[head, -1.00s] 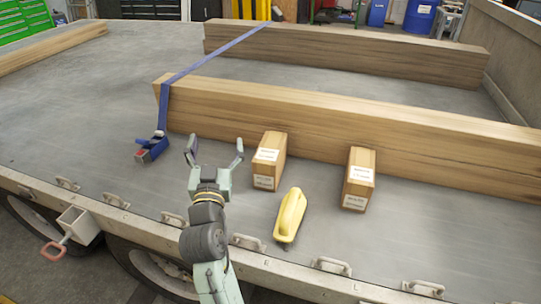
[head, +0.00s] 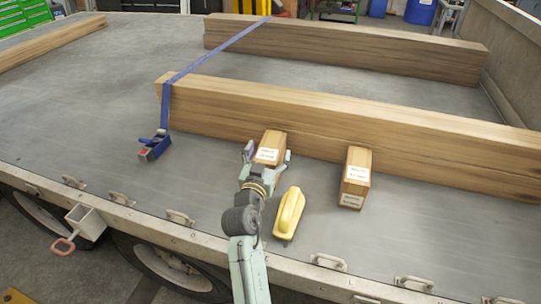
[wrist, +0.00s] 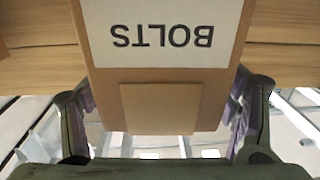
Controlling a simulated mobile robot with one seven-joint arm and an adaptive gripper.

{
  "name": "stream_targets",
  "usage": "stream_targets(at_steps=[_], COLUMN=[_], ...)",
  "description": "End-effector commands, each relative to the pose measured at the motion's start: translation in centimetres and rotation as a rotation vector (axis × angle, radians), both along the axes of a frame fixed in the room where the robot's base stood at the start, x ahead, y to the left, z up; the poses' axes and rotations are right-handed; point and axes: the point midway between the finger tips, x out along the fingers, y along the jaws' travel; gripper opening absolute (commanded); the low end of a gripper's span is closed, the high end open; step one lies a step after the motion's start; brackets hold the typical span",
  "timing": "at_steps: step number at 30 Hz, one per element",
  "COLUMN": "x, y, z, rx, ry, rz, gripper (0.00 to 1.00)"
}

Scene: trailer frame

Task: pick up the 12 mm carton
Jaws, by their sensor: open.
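Two brown cartons with white labels stand on the trailer deck. The left carton (head: 271,143) is partly hidden by my gripper (head: 268,156). The right carton (head: 356,178) stands clear of my gripper. Label sizes are too small to read, so I cannot tell which is the 12 mm one. My gripper is open, with one finger on each side of the left carton. In the wrist view the carton (wrist: 160,75) fills the space between the fingers (wrist: 163,112), and its label reads BOLTS upside down. I cannot tell whether either finger touches it.
A yellow tool-like object (head: 289,213) lies just right of my arm. A long timber beam (head: 350,120) runs close behind the cartons. A blue strap with a ratchet (head: 153,148) lies to the left. Metal loops line the near deck edge (head: 180,218).

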Motion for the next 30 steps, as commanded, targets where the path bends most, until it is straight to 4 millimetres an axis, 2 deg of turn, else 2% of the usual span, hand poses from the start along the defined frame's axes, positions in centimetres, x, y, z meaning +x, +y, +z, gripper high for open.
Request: stream_targets(at_steps=[8, 30], x=[0.40, 0.38], y=[-0.12, -0.10], z=[-0.05, -0.05], rx=[0.001, 0.001], ry=[-0.001, 0.000], rz=[0.000, 0.000], gripper=[0.80, 0.31])
